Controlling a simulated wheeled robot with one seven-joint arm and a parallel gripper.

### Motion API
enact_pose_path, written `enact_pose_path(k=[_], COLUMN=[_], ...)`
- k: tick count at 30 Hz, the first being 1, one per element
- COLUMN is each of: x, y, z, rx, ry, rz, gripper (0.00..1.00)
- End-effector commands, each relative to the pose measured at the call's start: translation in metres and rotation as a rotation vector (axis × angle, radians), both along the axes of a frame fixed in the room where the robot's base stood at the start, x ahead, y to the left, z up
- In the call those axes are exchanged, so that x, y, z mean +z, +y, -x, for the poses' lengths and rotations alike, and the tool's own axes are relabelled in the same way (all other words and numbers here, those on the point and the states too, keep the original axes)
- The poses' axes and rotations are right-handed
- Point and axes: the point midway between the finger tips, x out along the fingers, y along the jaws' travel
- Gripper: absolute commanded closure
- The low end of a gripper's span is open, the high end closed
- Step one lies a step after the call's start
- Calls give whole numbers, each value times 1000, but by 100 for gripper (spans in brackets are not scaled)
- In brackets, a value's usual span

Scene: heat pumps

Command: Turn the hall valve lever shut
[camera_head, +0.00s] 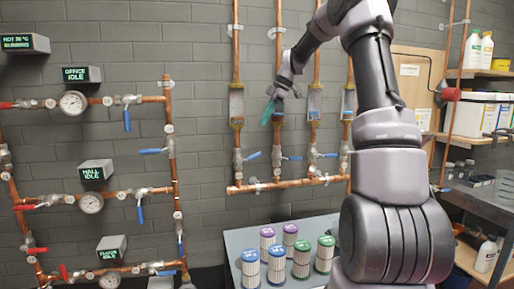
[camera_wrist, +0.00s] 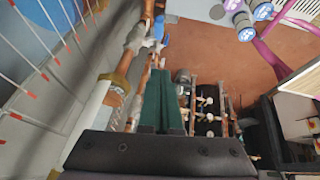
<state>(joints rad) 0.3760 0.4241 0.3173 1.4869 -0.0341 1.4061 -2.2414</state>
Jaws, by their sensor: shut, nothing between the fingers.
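The hall sign (camera_head: 95,172) reads "HALL IDLE" above the middle copper branch on the left wall. That branch carries a round gauge (camera_head: 91,203) and a valve with a blue lever (camera_head: 140,213) hanging down, across the pipe. A red lever (camera_head: 26,207) lies along the pipe at the branch's left end. My gripper (camera_head: 267,118) is well to the right and above, among the vertical pipes. Its green fingers also show in the wrist view (camera_wrist: 162,100), together and empty. The hall lever cannot be made out in the wrist view.
Office (camera_head: 82,74) and lower (camera_head: 111,249) signs mark similar branches above and below. Vertical copper pipes with sight tubes (camera_head: 237,105) stand near my gripper. A table (camera_head: 235,240) with blue, purple and green-topped canisters stands below. Shelves (camera_head: 482,75) are at right.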

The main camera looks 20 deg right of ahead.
Motion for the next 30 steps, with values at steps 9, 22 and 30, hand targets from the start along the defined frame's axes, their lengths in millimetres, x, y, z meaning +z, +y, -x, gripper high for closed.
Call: enact_pose_path(k=[9, 22, 30], x=[-4, -85, -109], y=[12, 39, 29], z=[-1, -14, -20], rx=[50, 45, 46], ry=[-40, -40, -43], rz=[59, 57, 57], gripper=[100, 100, 100])
